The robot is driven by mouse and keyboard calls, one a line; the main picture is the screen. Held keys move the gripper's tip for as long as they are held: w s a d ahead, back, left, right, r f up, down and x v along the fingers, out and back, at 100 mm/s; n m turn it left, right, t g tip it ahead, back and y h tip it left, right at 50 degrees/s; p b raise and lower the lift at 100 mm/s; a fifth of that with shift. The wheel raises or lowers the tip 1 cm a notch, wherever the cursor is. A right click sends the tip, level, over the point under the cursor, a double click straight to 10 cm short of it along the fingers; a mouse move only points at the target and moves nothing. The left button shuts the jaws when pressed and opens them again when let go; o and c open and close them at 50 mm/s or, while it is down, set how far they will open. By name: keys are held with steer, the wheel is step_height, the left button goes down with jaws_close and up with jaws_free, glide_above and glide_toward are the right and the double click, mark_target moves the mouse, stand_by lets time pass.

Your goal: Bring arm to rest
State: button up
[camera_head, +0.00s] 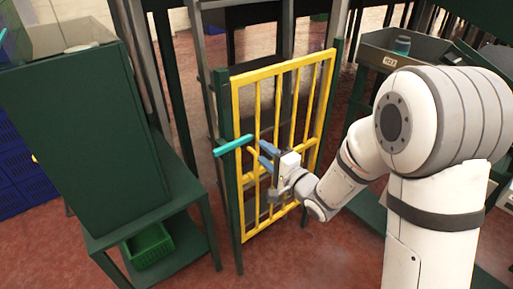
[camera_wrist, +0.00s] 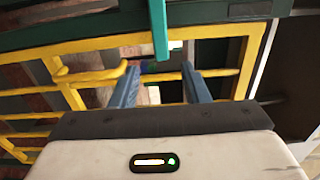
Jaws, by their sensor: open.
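My arm (camera_head: 435,185) reaches left from the right side of the head view. My gripper (camera_head: 264,153) is in front of the yellow barred gate (camera_head: 297,62). Its two blue fingers are apart, with nothing seen between them. In the wrist view my gripper (camera_wrist: 159,68) shows both fingers spread before the gate's yellow bars (camera_wrist: 85,46). A teal bar (camera_head: 233,146) sticks out at the gate's left edge, just beyond the fingertips. It also shows at the top of the wrist view (camera_wrist: 158,28). I cannot tell whether the fingers touch the gate.
A dark green cabinet (camera_head: 85,130) on a stand is at the left, with a green crate (camera_head: 149,246) on its lower shelf. Blue crates (camera_head: 22,185) stand at the far left. A dark green shelf unit (camera_head: 375,52) is behind my arm. Red floor (camera_head: 310,255) is open in front.

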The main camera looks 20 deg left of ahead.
steer(key=shift+s+d, duration=0.35)
steer(key=shift+d, duration=0.15)
steer(key=d+r+n+h+p, duration=0.1)
steer(key=d+r+h+p, duration=0.2)
steer(key=d+h, duration=0.55)
steer(key=d+r+n+h+p, duration=0.2)
steer(key=d+r+h+p, duration=0.15)
steer(key=d, duration=1.05)
steer(key=s+d+r+n+g+h+p, duration=0.1)
steer(key=s+d+r+n+g, duration=0.1)
steer(key=s, duration=0.7)
steer(key=s+d+r+n+g+h+p, duration=0.2)
steer(key=s+d+g, duration=0.3)
steer(key=s, duration=0.5)
steer(key=shift+s+d+r, duration=0.3)
steer(key=shift+d+r, duration=0.3)
